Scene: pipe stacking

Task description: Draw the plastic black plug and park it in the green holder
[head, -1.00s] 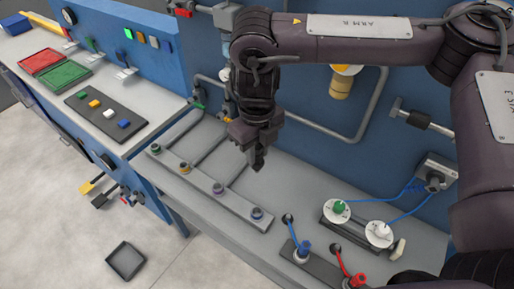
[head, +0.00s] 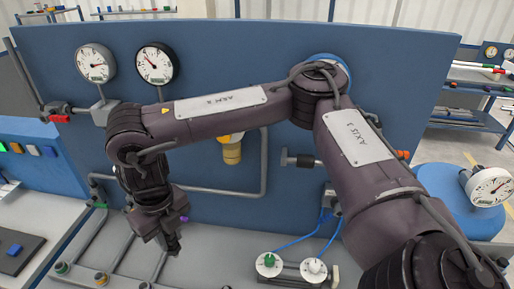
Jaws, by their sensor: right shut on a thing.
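My right gripper (head: 172,246) points down above the grey bench, its jaws shut on a dark piece that blends with the fingers. It fits the black plug, but its shape cannot be made out. A holder with a green ring (head: 62,268) stands at the lower left, to the left of the gripper and apart from it. A yellow-ringed holder (head: 101,278) stands to its right. A white round socket with a green plug (head: 269,262) sits at the lower right, beside one with a white plug (head: 314,268). My left gripper is not in view.
A blue panel (head: 380,70) rises behind the bench with two gauges (head: 154,63), a grey pipe (head: 225,190) and a yellow fitting (head: 231,150). Blue cables (head: 300,240) run to the sockets. A third gauge (head: 487,187) stands far right on a blue round top.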

